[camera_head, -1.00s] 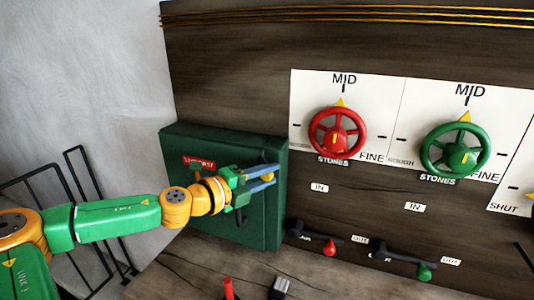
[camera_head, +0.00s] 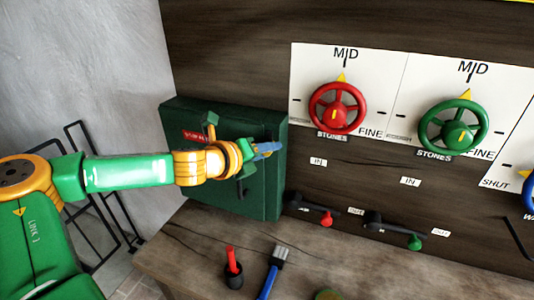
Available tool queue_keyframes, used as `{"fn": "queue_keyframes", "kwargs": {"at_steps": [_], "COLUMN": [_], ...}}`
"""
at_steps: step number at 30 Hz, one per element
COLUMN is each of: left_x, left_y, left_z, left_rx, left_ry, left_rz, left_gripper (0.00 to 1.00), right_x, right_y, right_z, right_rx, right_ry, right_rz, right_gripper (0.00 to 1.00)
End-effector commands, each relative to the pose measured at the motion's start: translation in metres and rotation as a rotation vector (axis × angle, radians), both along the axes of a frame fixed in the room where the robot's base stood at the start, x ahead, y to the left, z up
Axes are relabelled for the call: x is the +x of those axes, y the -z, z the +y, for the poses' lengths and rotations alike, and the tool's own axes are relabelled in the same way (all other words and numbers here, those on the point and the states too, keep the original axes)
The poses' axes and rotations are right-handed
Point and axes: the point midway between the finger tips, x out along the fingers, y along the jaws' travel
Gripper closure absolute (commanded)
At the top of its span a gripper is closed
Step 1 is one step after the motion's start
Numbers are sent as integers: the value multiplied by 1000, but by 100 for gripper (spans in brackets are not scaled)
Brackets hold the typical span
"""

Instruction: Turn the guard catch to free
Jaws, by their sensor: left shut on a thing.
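The guard (camera_head: 262,195) is a dark green box on the wooden panel, with a small red label (camera_head: 196,137) partly covered by my wrist. My left gripper (camera_head: 270,149) reaches across the guard's face from the left. Its blue fingers are shut on the catch near the guard's upper right. The catch itself is hidden behind the fingers, so its angle cannot be read. My right gripper is not in view.
A red handwheel (camera_head: 338,107) and a green handwheel (camera_head: 453,127) are on the panel to the right, their pointers near MID. Red-knobbed (camera_head: 326,219) and green-knobbed (camera_head: 414,242) levers sit below.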

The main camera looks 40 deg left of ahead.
Motion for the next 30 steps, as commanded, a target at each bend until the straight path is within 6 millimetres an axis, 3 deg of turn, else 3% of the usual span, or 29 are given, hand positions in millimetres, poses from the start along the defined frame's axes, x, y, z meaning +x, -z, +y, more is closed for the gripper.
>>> {"fn": "queue_keyframes", "kwargs": {"at_steps": [14, 15, 16, 30], "left_x": [1, 1, 1, -5], "left_y": [-3, -3, -3, -6], "left_z": [1, 1, 1, 1], "left_rx": [14, 14, 14, 15], "left_ry": [-2, -2, -2, 1], "left_rz": [-4, -4, -4, -5], "left_gripper": [100, 58, 54, 54], "right_x": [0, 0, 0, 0], "right_y": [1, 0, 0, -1], "right_z": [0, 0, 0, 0], "right_rx": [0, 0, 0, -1], "right_ry": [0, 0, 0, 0], "right_rz": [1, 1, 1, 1], "right_gripper": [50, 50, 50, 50]}}
